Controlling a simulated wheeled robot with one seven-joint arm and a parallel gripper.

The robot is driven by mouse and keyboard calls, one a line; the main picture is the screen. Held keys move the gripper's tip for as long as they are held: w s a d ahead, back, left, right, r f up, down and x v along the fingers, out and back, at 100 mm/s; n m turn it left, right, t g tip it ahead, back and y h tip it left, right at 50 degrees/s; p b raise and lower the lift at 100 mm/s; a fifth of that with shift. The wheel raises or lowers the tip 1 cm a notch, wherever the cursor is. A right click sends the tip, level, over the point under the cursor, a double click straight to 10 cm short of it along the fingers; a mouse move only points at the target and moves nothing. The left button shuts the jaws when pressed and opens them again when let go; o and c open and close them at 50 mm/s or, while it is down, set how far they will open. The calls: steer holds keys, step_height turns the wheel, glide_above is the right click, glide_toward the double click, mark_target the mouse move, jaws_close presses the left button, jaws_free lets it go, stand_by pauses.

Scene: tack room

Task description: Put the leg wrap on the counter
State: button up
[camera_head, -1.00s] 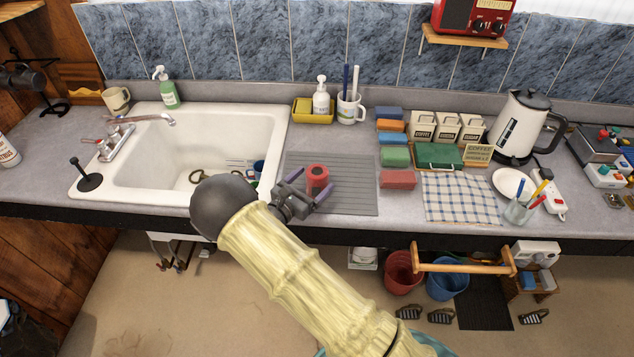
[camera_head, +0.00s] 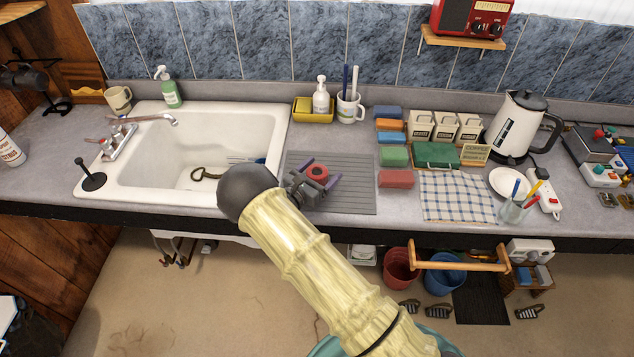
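A red roll with a dark centre, which looks like the leg wrap (camera_head: 317,171), stands on the grey ribbed mat (camera_head: 356,196) to the right of the sink. The mat lies on the grey counter (camera_head: 395,215). My gripper (camera_head: 319,173) is at the roll, with one purple finger on its far left side and the other on its right. The gripper body hides the roll's lower part. I cannot tell whether the fingers touch it or stand slightly apart.
The white sink (camera_head: 195,185) is left of my gripper. Several coloured blocks, one of them red (camera_head: 396,179), stand right of the mat, beside a checked cloth (camera_head: 457,197). A mug with brushes (camera_head: 350,108) stands behind. Bare counter shows in front of the blocks.

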steer(key=c, duration=1.1)
steer(key=shift+o, duration=0.2)
step_height(320, 180, up, 10)
steer(key=b, duration=0.3)
